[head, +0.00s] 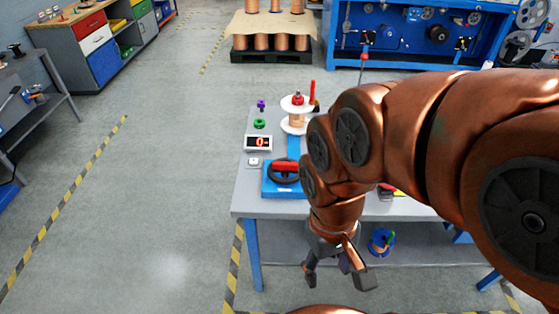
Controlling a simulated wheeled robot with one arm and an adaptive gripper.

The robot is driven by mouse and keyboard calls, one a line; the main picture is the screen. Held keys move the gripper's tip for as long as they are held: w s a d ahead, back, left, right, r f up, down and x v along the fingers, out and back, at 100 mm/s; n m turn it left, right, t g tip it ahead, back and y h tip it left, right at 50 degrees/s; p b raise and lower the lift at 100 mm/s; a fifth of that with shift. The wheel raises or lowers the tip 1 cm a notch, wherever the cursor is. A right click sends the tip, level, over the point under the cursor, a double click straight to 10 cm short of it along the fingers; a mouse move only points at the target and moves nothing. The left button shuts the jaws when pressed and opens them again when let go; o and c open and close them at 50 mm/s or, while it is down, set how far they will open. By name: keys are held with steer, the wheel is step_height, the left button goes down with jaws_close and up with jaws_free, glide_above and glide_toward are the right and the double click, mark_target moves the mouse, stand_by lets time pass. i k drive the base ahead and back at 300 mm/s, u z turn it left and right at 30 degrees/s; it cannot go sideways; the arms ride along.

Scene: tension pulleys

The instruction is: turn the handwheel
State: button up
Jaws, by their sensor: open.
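The handwheel (274,178) is a dark round rim with a red bar across it. It sits on a blue base (271,192) near the front edge of the grey table (243,203). My arm covers the right side of the wheel and base. My gripper (337,280) hangs in front of the table, below and to the right of the handwheel. It is open, with its fingers spread and nothing between them. It is apart from the wheel.
A display (258,143) reading 0 stands behind the wheel. A white spool with copper winding (297,117) stands further back. A blue spool (381,241) is on the lower shelf. Open grey floor (150,220) lies left of the table.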

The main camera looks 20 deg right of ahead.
mark_target(285, 166)
steer(key=z, duration=0.05)
steer(key=k, duration=0.5)
steer(key=z, duration=1.35)
steer(key=i, duration=1.05)
steer(key=u, duration=2.55)
